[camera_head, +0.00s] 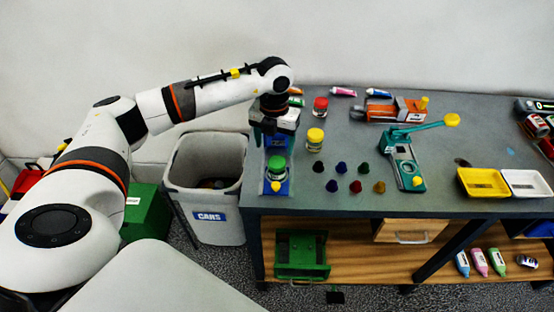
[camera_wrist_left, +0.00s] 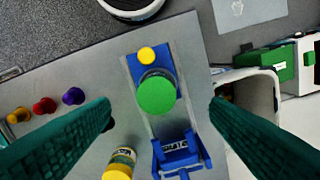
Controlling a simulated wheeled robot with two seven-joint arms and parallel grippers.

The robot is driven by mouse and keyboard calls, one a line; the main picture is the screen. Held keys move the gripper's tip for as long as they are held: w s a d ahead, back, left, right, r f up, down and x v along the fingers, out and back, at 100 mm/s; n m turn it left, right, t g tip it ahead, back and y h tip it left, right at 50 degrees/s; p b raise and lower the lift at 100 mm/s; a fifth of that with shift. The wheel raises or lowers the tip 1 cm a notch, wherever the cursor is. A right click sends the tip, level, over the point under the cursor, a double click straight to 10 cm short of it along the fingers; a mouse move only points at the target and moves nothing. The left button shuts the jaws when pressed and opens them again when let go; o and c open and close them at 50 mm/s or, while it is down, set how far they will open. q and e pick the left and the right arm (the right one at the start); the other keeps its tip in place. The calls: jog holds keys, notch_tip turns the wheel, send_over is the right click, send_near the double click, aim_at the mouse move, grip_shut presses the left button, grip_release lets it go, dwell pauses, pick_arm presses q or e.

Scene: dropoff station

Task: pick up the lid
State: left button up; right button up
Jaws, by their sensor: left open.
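A round green lid (camera_head: 276,163) tops a jar standing in a blue fixture (camera_head: 275,186) at the left end of the table. In the left wrist view the green lid (camera_wrist_left: 157,94) is seen from above, near the middle. The blue fixture (camera_wrist_left: 180,155) shows around it, with a yellow knob (camera_wrist_left: 146,54) at one end. My left gripper (camera_wrist_left: 159,106) is open; its teal fingers lie on either side of the lid in that view, apart from it. In the head view my left gripper (camera_head: 271,126) hangs above the back of the fixture, partly hidden by the wrist.
A yellow-lidded jar (camera_head: 315,138) stands right of the fixture, a red-lidded jar (camera_head: 320,106) behind it. Several small coloured caps (camera_head: 337,186) lie to the right. A teal press (camera_head: 404,165) stands beyond. A grey bin (camera_head: 207,163) is left of the table.

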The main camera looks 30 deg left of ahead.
aim_at(276, 162)
pick_arm(q)
jog(key=shift+f, duration=0.7)
jog(key=shift+f+p, duration=0.3)
jog(key=shift+p, duration=0.1)
jog(key=f+p, duration=0.1)
jog(key=f, duration=0.2)
jog(key=shift+w+d+f+p, duration=0.15)
jog(key=shift+w+f+p, duration=0.05)
jog(key=shift+f+p, duration=0.15)
jog(key=shift+f, duration=0.5)
jog(key=c, duration=1)
